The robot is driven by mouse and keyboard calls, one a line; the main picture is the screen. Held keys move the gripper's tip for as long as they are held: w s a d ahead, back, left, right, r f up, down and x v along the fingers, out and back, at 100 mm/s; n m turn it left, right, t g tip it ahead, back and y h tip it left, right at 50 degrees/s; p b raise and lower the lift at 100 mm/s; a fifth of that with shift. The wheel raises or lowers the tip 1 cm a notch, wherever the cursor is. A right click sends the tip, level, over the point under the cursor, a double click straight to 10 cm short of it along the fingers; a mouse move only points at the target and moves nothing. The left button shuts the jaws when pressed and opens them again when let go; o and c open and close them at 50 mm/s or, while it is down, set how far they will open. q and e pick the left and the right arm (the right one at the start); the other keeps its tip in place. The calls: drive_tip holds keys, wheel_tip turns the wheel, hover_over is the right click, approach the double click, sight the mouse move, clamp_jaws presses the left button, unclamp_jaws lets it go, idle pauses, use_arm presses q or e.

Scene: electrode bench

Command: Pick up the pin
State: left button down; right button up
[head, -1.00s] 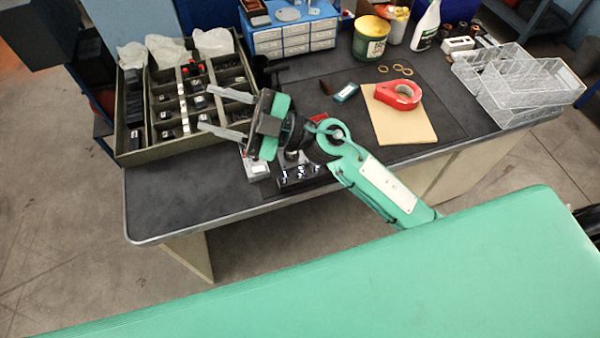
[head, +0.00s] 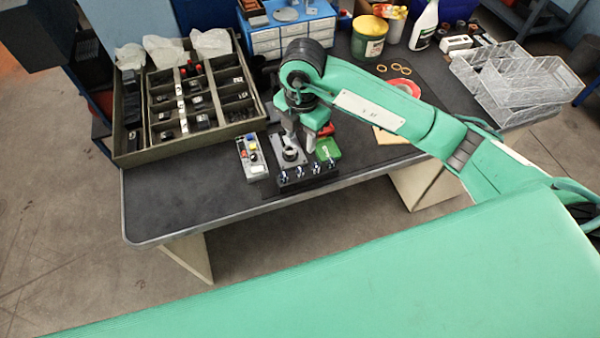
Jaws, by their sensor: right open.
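A black block (head: 308,176) near the front edge of the bench holds a row of several small shiny metal pieces that look like pins; I cannot tell which one the task means. Just behind it is a grey metal fixture (head: 277,143) with a round socket. My right gripper (head: 301,146) points down over this fixture, behind the row, with its fingers apart and nothing visible between them. I cannot tell how far above the fixture the fingertips are. My left gripper is not in view.
A grey box with coloured buttons (head: 252,158) is left of the fixture, and a green item (head: 328,149) is right of it. A compartment tray (head: 190,147) fills the back left. The bench's front left is bare.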

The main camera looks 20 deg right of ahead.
drive_tip(key=p, duration=0.1)
hover_over(300, 170)
drive_tip(key=f, duration=0.8)
drive_tip(key=shift+w+d+f, duration=0.15)
drive_tip(key=shift+d+f, duration=0.05)
drive_tip(key=shift+d, duration=0.1)
drive_tip(key=f, duration=0.1)
drive_tip(key=f+p, duration=0.1)
drive_tip(key=f, duration=0.1)
drive_tip(key=f+p, duration=0.1)
drive_tip(key=shift+a+f, duration=0.3)
drive_tip(key=shift+f, duration=0.4)
clamp_jaws()
